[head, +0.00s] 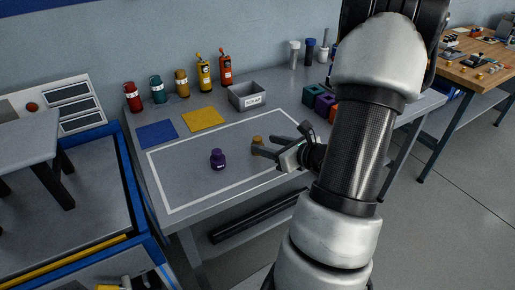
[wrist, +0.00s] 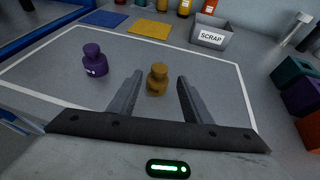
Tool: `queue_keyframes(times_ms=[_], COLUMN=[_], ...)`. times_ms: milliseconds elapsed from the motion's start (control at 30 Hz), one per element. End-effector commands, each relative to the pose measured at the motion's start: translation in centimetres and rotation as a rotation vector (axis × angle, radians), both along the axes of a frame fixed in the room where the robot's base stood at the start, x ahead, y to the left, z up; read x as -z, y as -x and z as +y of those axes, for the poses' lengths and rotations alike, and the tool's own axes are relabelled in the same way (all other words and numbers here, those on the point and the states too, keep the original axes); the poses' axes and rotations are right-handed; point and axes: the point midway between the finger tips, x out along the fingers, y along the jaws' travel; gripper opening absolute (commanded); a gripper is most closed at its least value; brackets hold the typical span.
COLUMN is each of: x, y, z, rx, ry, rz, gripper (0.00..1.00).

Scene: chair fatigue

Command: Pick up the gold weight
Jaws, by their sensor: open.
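The gold weight (wrist: 157,80) stands upright on the grey table inside the white outline. In the wrist view it sits between and just ahead of my two open fingers. In the head view the gold weight (head: 257,141) shows behind my fingers, with its lower part partly hidden by them. My gripper (head: 261,147) is open, low over the table, and holds nothing; in the wrist view my gripper (wrist: 158,88) has space on both sides of the weight. I cannot tell whether a finger touches it.
A purple weight (head: 218,159) stands to the left of the gold one. Blue (head: 157,134) and yellow (head: 203,118) mats, a grey scrap bin (head: 247,96) and several bottles line the back. Coloured blocks (head: 325,102) stand at the right. The outlined area's front is clear.

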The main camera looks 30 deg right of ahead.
Motion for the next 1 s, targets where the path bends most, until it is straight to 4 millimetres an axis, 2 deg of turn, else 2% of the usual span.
queue_keyframes(times_ms=[300, 433, 633, 667, 900, 1000], x=[1.5, 1.7, 1.6, 1.6, 1.6, 1.5], y=[-4.0, -4.8, -4.8, -4.8, -4.7, -4.8], z=[0.7, 0.8, 0.8, 0.8, 0.8, 0.8], rx=[-0.002, -0.002, -0.001, -0.001, -0.001, -0.001], ry=[0.000, 0.000, 0.001, 0.000, 0.000, 0.000], rz=[0.000, 0.001, 0.001, 0.001, 0.001, -0.001], gripper=[0.45, 0.45, 0.45, 0.41, 0.01, 0.00])
